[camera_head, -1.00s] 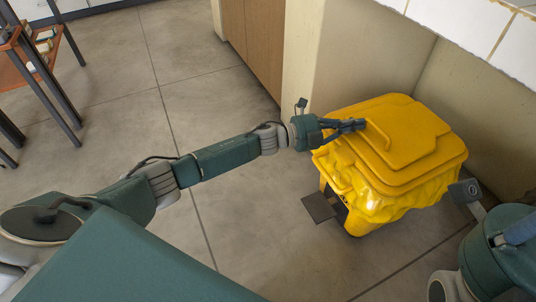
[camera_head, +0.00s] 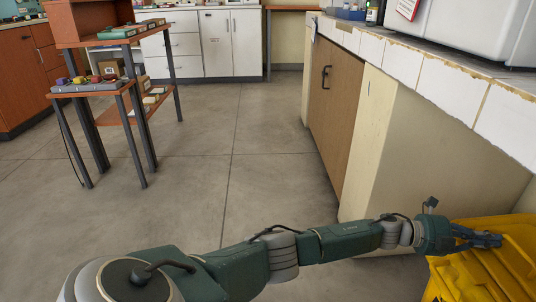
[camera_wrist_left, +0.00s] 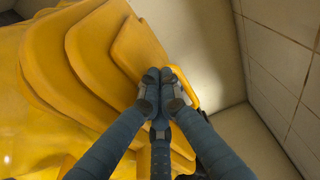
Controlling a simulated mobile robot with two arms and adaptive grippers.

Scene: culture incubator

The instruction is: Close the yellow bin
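The yellow bin (camera_head: 500,272) stands at the lower right of the head view, cut off by the picture's edge. Its stepped yellow lid (camera_wrist_left: 90,45) fills the left of the left wrist view. The visible part of the lid lies over the bin; its full rim is out of view. My left gripper (camera_head: 490,240) is over the lid. In the left wrist view its fingertips (camera_wrist_left: 162,88) are close together, by a yellow edge that looks like the lid handle. I see nothing held between them. My right gripper is out of view.
A pale wall and a white-tiled counter (camera_head: 440,70) run beside the bin, with a wooden cabinet door (camera_head: 335,110) further back. A small table with shelves (camera_head: 120,85) stands at the far left. The grey floor (camera_head: 190,190) between is clear.

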